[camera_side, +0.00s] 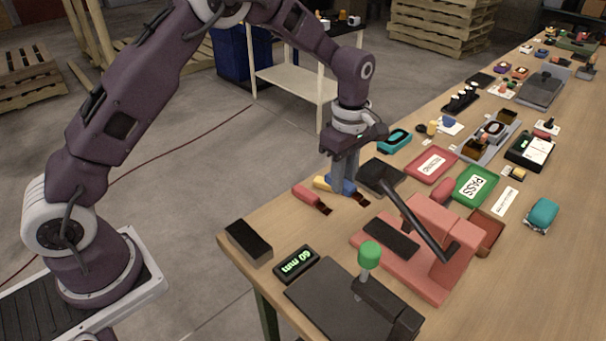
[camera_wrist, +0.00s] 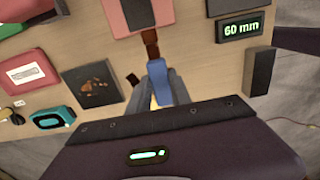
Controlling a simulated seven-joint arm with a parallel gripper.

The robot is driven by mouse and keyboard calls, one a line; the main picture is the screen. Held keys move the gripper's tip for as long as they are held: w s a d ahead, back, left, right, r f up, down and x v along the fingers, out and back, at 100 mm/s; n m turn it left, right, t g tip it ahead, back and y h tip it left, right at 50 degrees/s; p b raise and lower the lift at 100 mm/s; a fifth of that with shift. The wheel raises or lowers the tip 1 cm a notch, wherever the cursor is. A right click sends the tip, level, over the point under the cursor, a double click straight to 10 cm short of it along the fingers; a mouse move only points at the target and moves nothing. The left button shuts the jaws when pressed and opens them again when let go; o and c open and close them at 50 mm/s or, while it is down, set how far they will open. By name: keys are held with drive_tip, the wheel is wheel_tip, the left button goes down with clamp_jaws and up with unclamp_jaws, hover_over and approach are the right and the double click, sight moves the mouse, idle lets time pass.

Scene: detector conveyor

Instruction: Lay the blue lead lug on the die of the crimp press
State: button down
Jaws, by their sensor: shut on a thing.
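My gripper (camera_side: 343,182) points down at the near left part of the bench, its fingers shut on the blue lead lug (camera_side: 349,188). In the wrist view the blue lug (camera_wrist: 158,82) sits between the fingers, with its brown metal end (camera_wrist: 151,45) pointing toward the crimp press. Whether the lug touches the bench is unclear. A red lug (camera_side: 307,195) and a partly hidden yellow lug (camera_side: 321,182) are close beside the gripper. The pink crimp press (camera_side: 432,215) stands to the right, with a dark flat die (camera_side: 391,239) and a black lever. Its base (camera_wrist: 118,18) also shows in the wrist view.
A dark square tray (camera_side: 380,176) is just right of my gripper. A red tray (camera_side: 431,165) and green PASS tray (camera_side: 476,186) lie beyond. A black block (camera_side: 249,242), a 60 mm display (camera_side: 296,263) and a green-knobbed device (camera_side: 369,255) stand in front. Bare bench lies between lugs and press.

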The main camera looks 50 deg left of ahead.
sight(386, 233)
drive_tip(key=shift+w+d+f, duration=0.2)
drive_tip(key=shift+w+d, duration=0.15)
drive_tip(key=shift+d, duration=0.15)
drive_tip(key=shift+w+d+f, duration=0.15)
drive_tip(key=shift+w+d, duration=0.15)
drive_tip(key=shift+d, duration=0.2)
drive_tip(key=shift+d+f, duration=1.3)
drive_tip(key=shift+f, duration=0.2)
drive_tip(key=d, duration=0.2)
drive_tip(key=d+f, duration=0.1)
drive_tip(key=d, duration=0.1)
drive_tip(key=shift+d, duration=0.1)
drive_tip(key=shift+d+f, duration=0.2)
drive_tip(key=shift+d, duration=1.3)
drive_tip(key=shift+f, duration=0.2)
drive_tip(key=c, duration=1.1)
unclamp_jaws()
